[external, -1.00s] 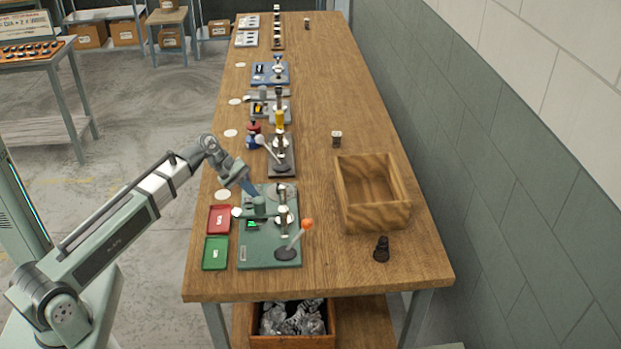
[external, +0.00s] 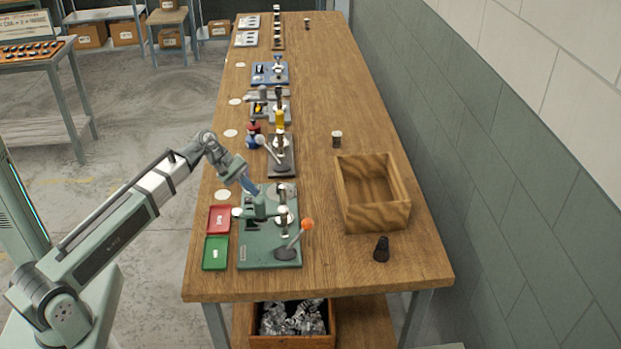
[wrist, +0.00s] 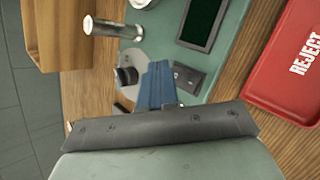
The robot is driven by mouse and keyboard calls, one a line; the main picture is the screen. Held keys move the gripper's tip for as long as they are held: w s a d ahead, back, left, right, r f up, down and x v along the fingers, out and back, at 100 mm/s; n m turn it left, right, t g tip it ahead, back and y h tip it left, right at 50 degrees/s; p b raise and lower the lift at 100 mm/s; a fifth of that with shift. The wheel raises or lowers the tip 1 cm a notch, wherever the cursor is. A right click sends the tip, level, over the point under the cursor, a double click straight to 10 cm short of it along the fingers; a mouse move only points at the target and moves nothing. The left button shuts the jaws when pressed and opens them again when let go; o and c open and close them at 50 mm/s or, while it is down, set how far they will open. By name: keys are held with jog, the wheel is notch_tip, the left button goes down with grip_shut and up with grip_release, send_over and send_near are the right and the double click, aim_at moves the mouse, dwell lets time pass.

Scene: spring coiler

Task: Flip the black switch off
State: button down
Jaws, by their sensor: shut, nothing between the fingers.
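The green coiler base (external: 255,258) stands near the front of the bench, with an orange-knobbed lever (external: 306,225) on it. My gripper (external: 255,190) is over its back part, fingers pointing down. In the wrist view the blue fingers (wrist: 160,68) are together and empty. Right beside them is a small dark switch plate (wrist: 190,76), partly hidden by the fingers; I cannot tell whether they touch it or which way the black switch sits. The display window (wrist: 201,20) on the base is dark, with no lit figure.
A red reject tray (external: 219,219) and a green tray (external: 215,253) lie left of the base. An open wooden box (external: 372,222) and a black piece (external: 382,249) are to its right. Other bench devices stand behind. The bench's right side is mostly clear.

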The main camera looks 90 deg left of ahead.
aim_at(250, 199)
jog(key=shift+r, duration=0.1)
jog(key=shift+s+r, duration=0.15)
jog(key=shift+r, duration=1.05)
jog(key=shift+s+r, duration=0.15)
jog(key=shift+r, duration=1.05)
